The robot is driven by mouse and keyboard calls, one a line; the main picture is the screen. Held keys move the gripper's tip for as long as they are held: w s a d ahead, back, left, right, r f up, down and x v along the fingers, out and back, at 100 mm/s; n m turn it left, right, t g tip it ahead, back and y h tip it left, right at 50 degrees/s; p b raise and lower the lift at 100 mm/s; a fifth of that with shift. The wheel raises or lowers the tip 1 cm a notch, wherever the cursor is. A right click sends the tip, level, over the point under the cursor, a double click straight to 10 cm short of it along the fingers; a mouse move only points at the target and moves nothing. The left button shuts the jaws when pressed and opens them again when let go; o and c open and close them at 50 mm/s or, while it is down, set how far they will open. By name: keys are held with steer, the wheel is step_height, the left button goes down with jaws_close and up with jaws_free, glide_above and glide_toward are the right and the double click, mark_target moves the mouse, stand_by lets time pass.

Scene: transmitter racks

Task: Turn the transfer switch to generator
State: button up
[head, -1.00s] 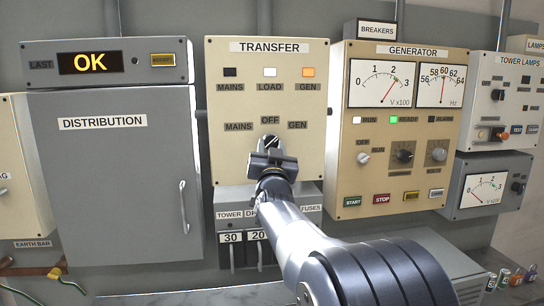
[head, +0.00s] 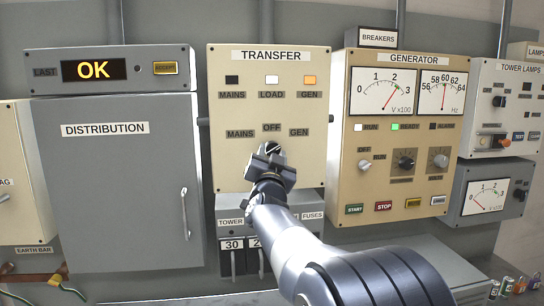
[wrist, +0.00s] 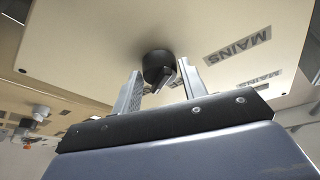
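The transfer panel (head: 232,165) is a cream box with a dark rotary switch knob (wrist: 158,66) below the labels MAINS, OFF and GEN. In the head view my gripper (head: 270,154) covers most of the knob, and I cannot tell which label it points to. In the wrist view my gripper (wrist: 161,86) is open, its two fingers apart with the knob between and just beyond their tips. I cannot tell whether a finger touches it. Above, the MAINS lamp (head: 232,79) is dark, the LOAD lamp (head: 272,79) white and the GEN lamp (head: 310,79) orange.
The generator panel (head: 337,190) with gauges and knobs stands close on the right. The distribution cabinet (head: 120,190) with a protruding handle (head: 185,212) is on the left. A fuse box (head: 232,205) with levers sits under the transfer panel, below my gripper.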

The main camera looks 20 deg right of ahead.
steer(key=o, duration=0.3)
steer(key=shift+o, duration=0.2)
steer(key=b+v, duration=0.3)
steer(key=v, duration=0.8)
steer(key=shift+w, duration=0.1)
steer(key=p+x, duration=0.2)
steer(key=x, duration=0.8)
steer(key=shift+w+d+n+p, duration=0.2)
steer(key=shift+w+n+p, duration=0.1)
steer(key=shift+p, duration=0.1)
steer(key=shift+r, duration=0.1)
steer(key=shift+s, duration=0.1)
